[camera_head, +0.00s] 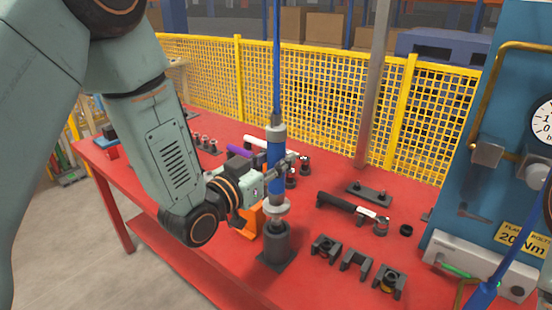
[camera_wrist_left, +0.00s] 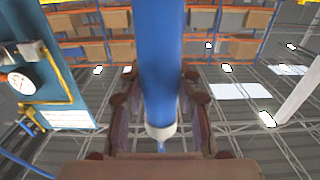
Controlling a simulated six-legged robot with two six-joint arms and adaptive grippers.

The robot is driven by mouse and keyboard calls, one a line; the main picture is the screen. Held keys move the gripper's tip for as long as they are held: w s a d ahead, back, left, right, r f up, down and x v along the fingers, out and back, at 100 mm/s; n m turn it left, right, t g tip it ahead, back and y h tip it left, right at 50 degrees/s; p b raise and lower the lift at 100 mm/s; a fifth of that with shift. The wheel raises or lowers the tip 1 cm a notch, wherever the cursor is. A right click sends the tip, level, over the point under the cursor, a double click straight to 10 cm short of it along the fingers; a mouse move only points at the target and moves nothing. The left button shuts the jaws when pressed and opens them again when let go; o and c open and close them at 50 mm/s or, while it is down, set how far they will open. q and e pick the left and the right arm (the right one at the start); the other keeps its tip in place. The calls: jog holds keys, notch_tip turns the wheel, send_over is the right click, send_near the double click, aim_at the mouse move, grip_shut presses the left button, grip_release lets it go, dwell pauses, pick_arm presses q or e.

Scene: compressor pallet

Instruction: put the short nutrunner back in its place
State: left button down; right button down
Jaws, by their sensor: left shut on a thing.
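The short nutrunner (camera_head: 276,153) is an upright blue cylinder with pale grey collars at its top and lower end. A blue hose runs straight up from it. My left gripper (camera_head: 284,171) is shut around its blue body from the left. In the left wrist view the blue body (camera_wrist_left: 161,60) runs between the two fingers of the same gripper (camera_wrist_left: 161,112). Its lower end is directly over a dark cup-shaped holder (camera_head: 277,245) on a square base. I cannot tell how far the tip is inside the cup. My right gripper is not in view.
The red table (camera_head: 325,280) carries a black-handled wrench (camera_head: 345,206), several dark brackets (camera_head: 356,262), and an orange block (camera_head: 251,222) close behind the holder. A blue machine panel (camera_head: 510,110) with a gauge stands at right. A yellow mesh fence (camera_head: 330,90) stands behind.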

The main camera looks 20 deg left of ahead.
aim_at(271, 189)
pick_arm(q)
jog(key=shift+w+f+b, duration=0.1)
jog(key=shift+f+b, duration=2.35)
jog(key=shift+f, duration=0.55)
dwell(1.2)
jog(key=c, duration=0.8)
grip_release()
jog(key=shift+c, duration=0.2)
jog(key=shift+f, duration=0.25)
jog(key=v, duration=0.6)
jog(key=shift+s+a+r, duration=0.15)
jog(key=shift+s, duration=0.65)
jog(key=shift+a, duration=0.1)
